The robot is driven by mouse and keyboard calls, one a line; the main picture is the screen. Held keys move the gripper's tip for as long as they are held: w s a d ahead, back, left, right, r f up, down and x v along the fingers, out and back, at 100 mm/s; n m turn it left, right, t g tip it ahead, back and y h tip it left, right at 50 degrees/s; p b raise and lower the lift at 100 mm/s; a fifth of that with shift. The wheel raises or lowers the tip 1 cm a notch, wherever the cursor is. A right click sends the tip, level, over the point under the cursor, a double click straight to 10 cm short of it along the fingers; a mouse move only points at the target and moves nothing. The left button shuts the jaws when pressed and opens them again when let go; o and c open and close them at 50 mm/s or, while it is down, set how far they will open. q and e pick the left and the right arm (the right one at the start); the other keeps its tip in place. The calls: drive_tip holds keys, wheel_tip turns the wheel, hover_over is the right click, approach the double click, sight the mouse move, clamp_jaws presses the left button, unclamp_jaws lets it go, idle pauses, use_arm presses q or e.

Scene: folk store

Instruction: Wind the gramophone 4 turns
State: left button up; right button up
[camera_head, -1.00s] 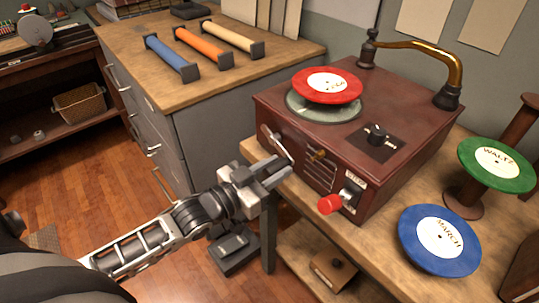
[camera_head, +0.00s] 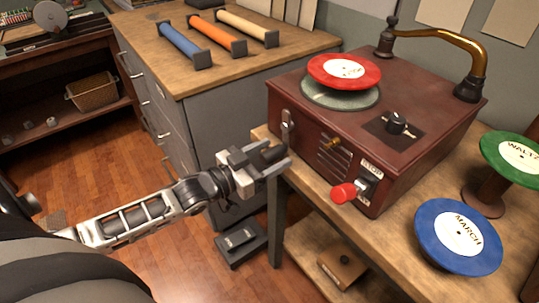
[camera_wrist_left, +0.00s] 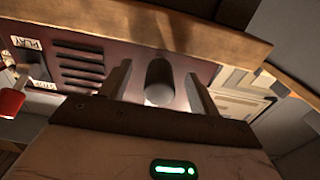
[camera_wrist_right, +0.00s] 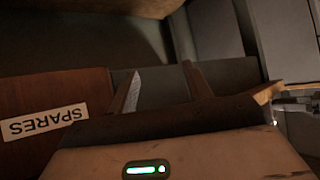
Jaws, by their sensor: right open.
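The gramophone (camera_head: 370,125) is a dark red wooden box on the table, with a red record (camera_head: 344,70) above its platter (camera_head: 340,95) and a brass tone arm (camera_head: 440,46). Its crank arm (camera_head: 287,125) hangs on the left side, near upright in the head view. My left gripper (camera_head: 270,163) is at the crank's dark handle (camera_head: 274,153). In the left wrist view the handle (camera_wrist_left: 160,80) stands between the two fingers, with gaps visible on both sides. My right gripper (camera_wrist_right: 160,88) is open and empty in the right wrist view; the head view does not show it.
A red-knobbed play/stop switch (camera_head: 345,192) juts from the gramophone's front. A blue record (camera_head: 458,236) and a green record (camera_head: 515,158) stand at right. A cabinet (camera_head: 175,60) stands behind left. A box labelled SPARES (camera_wrist_right: 45,105) is near my right gripper.

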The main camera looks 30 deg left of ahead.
use_arm(q)
drive_tip(key=shift+r, duration=0.1)
drive_tip(key=shift+s+a+p, duration=0.2)
drive_tip(key=shift+s+p, duration=0.2)
drive_tip(key=shift+s, duration=0.1)
drive_tip(key=shift+p+v, duration=1.75)
drive_tip(key=shift+v, duration=1.6)
drive_tip(key=shift+s+a, duration=0.25)
drive_tip(key=shift+s, duration=0.35)
